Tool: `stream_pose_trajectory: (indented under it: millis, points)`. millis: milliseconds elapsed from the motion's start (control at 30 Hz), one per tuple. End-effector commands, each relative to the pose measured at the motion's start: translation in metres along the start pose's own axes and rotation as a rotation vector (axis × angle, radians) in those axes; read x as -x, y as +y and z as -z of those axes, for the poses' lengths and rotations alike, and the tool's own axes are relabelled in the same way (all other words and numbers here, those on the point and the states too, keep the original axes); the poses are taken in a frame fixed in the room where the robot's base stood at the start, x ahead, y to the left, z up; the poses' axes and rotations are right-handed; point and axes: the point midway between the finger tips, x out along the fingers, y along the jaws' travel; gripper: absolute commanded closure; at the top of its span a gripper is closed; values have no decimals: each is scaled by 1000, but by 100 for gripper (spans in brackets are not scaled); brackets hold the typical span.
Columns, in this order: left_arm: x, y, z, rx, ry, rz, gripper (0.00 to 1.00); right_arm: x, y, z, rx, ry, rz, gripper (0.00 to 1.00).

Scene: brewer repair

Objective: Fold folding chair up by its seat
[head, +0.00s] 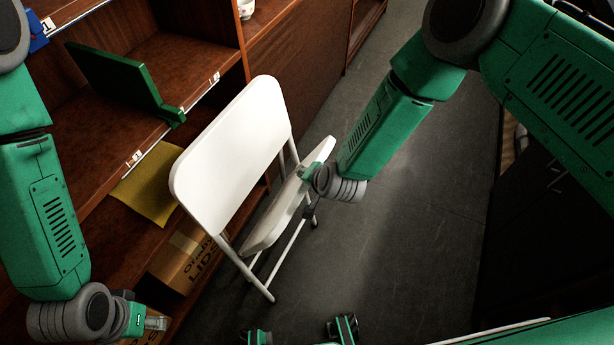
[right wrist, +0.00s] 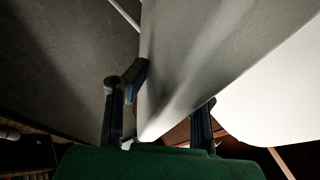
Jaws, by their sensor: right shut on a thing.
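The white folding chair stands on the dark floor in the middle of the head view, with its backrest (head: 232,150) toward the shelves. Its seat (head: 272,222) is steeply tilted, behind and right of the backrest. My right gripper (head: 310,180) is at the seat's edge; the arm hides part of it. In the right wrist view, the seat panel (right wrist: 185,75) lies between the two dark fingers of the right gripper (right wrist: 163,108), which is shut on it. My left gripper (head: 156,323) is at the lower left, away from the chair, with its small fingertips showing no clear gap.
A wooden shelf unit (head: 130,58) stands at the left, close behind the chair. It holds a green object (head: 115,75), a yellow cloth-like item (head: 150,185) and a cardboard box (head: 185,255). Dark floor (head: 415,200) is clear right of the chair. A dark cabinet (head: 545,230) stands farther right.

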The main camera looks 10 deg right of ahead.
Motion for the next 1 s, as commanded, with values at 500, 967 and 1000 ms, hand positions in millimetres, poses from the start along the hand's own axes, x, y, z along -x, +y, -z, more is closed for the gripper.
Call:
stream_pose_trajectory:
  millis: [500, 967, 1000]
  points:
    - [0, 0, 0, 0, 0, 0, 64, 2, -4, 3, -5, 11, 6, 59]
    - [28, 0, 2, 0, 0, 0, 64, 32, -11, 2, -3, 8, 5, 59]
    - [31, 0, 2, 0, 0, 0, 64, 34, -12, 2, -3, 9, 5, 59]
